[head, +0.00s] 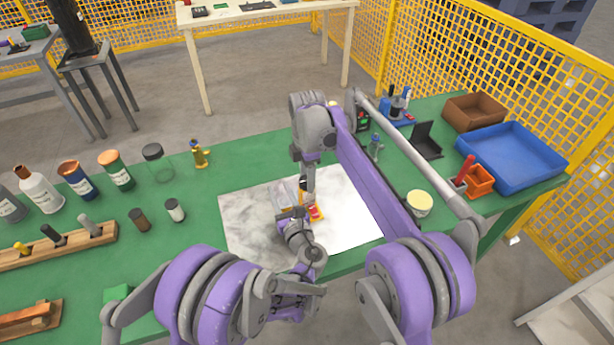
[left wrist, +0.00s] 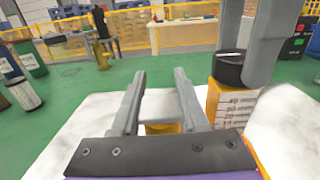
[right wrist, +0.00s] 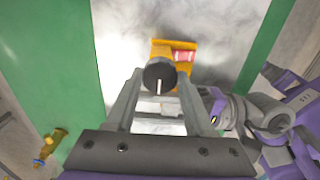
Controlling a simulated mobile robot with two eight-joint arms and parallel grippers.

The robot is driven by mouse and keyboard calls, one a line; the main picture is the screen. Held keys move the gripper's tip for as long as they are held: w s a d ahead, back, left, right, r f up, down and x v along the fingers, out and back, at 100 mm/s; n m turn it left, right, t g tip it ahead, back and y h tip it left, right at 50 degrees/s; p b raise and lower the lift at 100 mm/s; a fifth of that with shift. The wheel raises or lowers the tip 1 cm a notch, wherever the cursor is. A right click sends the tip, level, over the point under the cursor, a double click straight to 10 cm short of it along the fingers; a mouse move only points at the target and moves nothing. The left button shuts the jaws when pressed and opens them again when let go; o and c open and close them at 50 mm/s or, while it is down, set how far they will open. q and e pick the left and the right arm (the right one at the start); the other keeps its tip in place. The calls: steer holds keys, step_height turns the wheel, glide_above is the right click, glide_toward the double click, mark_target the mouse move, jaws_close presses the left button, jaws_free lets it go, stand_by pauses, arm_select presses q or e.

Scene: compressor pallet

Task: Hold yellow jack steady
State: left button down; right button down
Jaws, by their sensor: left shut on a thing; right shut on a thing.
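The yellow jack (head: 314,212) stands on the pale marbled sheet near the front of the green table, partly hidden by my arms. In the left wrist view its yellow body (left wrist: 228,110) carries a white millimetre scale and a black knob (left wrist: 230,66) on top. My left gripper (head: 298,213) is low beside it, shut on a part of the jack; a pale plate with yellow beneath shows between its fingers (left wrist: 160,95). My right gripper (head: 305,186) comes down from above. In the right wrist view its fingertips (right wrist: 159,82) are at both sides of the black knob (right wrist: 158,72).
The marbled sheet (head: 245,225) is otherwise mostly clear. Bottles and jars (head: 115,170) and a wooden rack (head: 60,246) stand at left. A brass fitting (head: 199,154) is behind. At right are a cream tub (head: 419,204), an orange bin (head: 480,181) and a blue tray (head: 510,158).

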steer(key=shift+m, duration=0.3)
steer(key=m, duration=0.3)
steer(key=shift+m, duration=0.4)
steer(key=m, duration=0.4)
steer(key=shift+m, duration=0.3)
steer(key=m, duration=0.9)
steer(key=shift+r, duration=0.1)
steer(key=m, duration=0.4)
steer(key=shift+m, duration=0.3)
steer(key=m, duration=0.9)
steer(key=shift+m, duration=2)
